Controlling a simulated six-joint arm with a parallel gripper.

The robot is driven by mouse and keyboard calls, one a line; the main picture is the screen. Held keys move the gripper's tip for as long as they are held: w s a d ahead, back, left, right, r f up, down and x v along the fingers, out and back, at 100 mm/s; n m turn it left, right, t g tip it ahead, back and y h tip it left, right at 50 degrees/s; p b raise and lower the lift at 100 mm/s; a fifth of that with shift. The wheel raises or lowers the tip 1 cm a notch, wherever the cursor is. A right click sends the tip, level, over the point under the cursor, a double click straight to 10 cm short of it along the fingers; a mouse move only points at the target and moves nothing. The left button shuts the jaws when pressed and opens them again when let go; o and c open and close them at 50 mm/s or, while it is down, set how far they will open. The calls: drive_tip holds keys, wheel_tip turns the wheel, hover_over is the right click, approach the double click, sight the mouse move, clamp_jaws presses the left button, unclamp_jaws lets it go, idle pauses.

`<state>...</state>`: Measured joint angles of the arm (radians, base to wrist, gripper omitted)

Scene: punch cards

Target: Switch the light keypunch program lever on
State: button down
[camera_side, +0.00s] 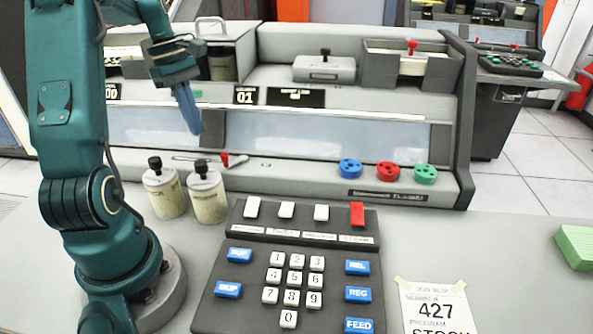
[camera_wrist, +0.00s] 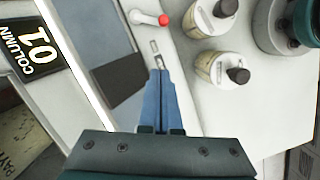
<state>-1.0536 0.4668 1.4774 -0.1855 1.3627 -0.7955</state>
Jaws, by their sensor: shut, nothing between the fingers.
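The light grey keypunch (camera_side: 300,185) stands behind the desk. A small lever with a red tip (camera_side: 226,158) sits on its front ledge, and in the wrist view a white lever with a red end (camera_wrist: 148,18) shows at top centre. The ledge has small slotted plates (camera_wrist: 155,47) beside it. I cannot read an on or off mark. My gripper (camera_side: 196,130) has blue fingers, is shut and empty, and hangs above the ledge, up and left of the red-tipped lever. In the wrist view its fingertips (camera_wrist: 159,74) point toward the slotted plates, below the lever.
Two cream canisters with black knobs (camera_side: 167,190) (camera_side: 207,195) stand just in front of the ledge. A dark keypad (camera_side: 240,315) fills the front desk. Blue, red and green knobs (camera_side: 349,168) (camera_side: 387,172) (camera_side: 425,174) are at right. A job slip (camera_side: 436,305) lies front right.

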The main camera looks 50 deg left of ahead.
drive_tip(key=x, duration=0.3)
drive_tip(key=shift+s+d+f, duration=0.1)
drive_tip(key=shift+f, duration=0.05)
drive_tip(key=shift+w+d, duration=0.25)
drive_tip(key=shift+d, duration=0.3)
drive_tip(key=shift+w+d, duration=0.2)
drive_tip(key=shift+d, duration=0.35)
drive_tip(key=shift+w+d+f, duration=0.1)
drive_tip(key=shift+w+d, duration=0.15)
drive_tip(key=shift+d, duration=0.5)
drive_tip(key=shift+s+d+n, duration=0.15)
drive_tip(key=shift+d+n, duration=0.35)
drive_tip(key=shift+n, duration=0.5)
drive_tip(key=shift+d+n+t, duration=0.2)
drive_tip(key=shift+n+t, duration=0.1)
drive_tip(key=shift+n, duration=0.2)
drive_tip(key=d+n, duration=0.1)
drive_tip(key=n, duration=0.1)
drive_tip(key=d+n+y, duration=0.1)
drive_tip(key=n, duration=0.2)
drive_tip(key=w+d+n+t, duration=0.1)
drive_tip(key=n, duration=0.1)
drive_tip(key=shift+d+n+y, duration=0.3)
drive_tip(key=shift+n+y, duration=0.1)
